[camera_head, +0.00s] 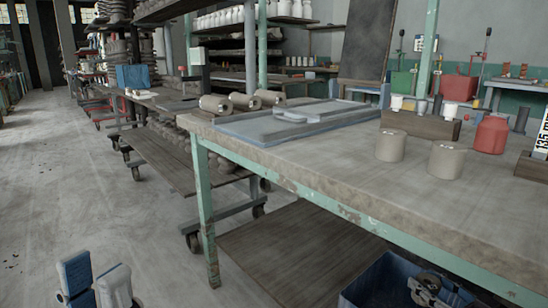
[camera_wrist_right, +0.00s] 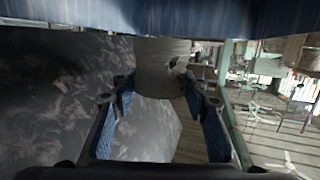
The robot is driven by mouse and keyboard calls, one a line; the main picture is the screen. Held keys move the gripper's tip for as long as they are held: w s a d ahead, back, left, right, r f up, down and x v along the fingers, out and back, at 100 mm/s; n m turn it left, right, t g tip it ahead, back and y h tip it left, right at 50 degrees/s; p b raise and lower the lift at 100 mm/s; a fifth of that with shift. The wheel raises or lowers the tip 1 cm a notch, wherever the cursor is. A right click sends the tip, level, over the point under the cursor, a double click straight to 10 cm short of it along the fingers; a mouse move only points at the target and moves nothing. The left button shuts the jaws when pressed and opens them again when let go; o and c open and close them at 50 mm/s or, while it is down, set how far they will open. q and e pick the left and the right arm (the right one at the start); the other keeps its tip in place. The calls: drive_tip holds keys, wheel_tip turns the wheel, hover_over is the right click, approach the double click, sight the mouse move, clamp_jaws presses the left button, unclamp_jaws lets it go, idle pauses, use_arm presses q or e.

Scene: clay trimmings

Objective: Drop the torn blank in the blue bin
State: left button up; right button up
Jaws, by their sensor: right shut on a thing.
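The blue bin (camera_head: 375,284) is at the lower right of the head view, low beside the table's front edge and cut off by the picture's bottom. My right gripper (camera_head: 432,290) shows as a dark shape over the bin's opening. In the right wrist view, that gripper (camera_wrist_right: 163,108) has its blue-padded fingers on a grey clay cylinder with a dark notch in its side, the torn blank (camera_wrist_right: 160,62). A blue wall, likely the bin's, runs along the top of that view. My left gripper (camera_head: 96,284) is empty at the lower left, its fingers apart.
Two whole clay cylinders (camera_head: 390,146) stand on the worktable (camera_head: 330,165) with a red canister (camera_head: 491,134) and a wooden block holder (camera_head: 420,124). A grey board (camera_head: 285,124) lies farther back. A wheeled cart (camera_head: 165,160) stands left of the table. The floor at left is clear.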

drive_tip(key=shift+f, duration=0.1)
drive_tip(key=o, duration=1.4)
drive_tip(key=shift+o, duration=0.2)
drive_tip(key=shift+f, duration=0.1)
drive_tip(key=v, duration=1.2)
drive_tip(key=shift+s, duration=0.1)
